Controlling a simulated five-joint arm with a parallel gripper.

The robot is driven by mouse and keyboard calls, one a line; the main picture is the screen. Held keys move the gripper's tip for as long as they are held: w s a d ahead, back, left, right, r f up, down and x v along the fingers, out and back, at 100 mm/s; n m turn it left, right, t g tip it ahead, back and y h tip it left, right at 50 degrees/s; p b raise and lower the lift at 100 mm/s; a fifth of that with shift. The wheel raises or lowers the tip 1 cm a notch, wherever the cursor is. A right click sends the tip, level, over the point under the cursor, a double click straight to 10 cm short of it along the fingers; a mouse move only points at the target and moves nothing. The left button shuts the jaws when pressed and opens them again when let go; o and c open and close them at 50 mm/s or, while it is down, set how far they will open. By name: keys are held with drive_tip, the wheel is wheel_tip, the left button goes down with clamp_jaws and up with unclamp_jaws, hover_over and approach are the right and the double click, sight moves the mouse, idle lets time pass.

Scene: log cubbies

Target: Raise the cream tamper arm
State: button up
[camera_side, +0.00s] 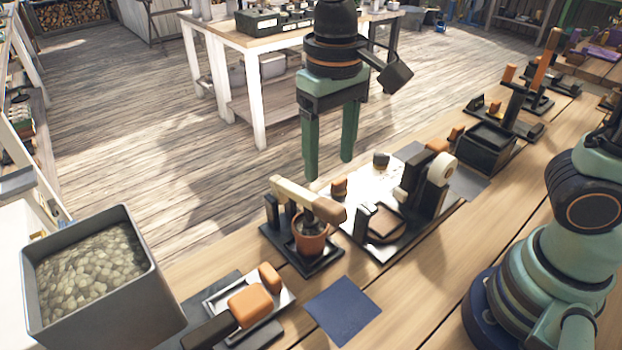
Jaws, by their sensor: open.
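The cream tamper arm (295,194) is a pale lever on a dark stand (271,213) at the bench's far edge. It slopes down to the right and ends in a brown grip (331,210). Below it, a terracotta pot (310,238) stands on the dark base plate, with a dark tamper part at its mouth. My gripper (331,168) has two green fingers pointing down. It is open and empty, above and slightly behind the grip end of the lever, apart from it in this view.
A white tray (352,188) with a dark frame and a roll dispenser (437,175) stands to the right. A grey bin of pebbles (160,305) and a tray with orange blocks (287,299) are at the left. A blue mat (343,308) lies in front, with bare bench to its right.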

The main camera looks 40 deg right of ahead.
sight(328, 203)
wheel_tip(328, 203, down, 10)
drive_tip(key=shift+r, duration=0.15)
idle(0.3)
clamp_jaws()
idle(1.3)
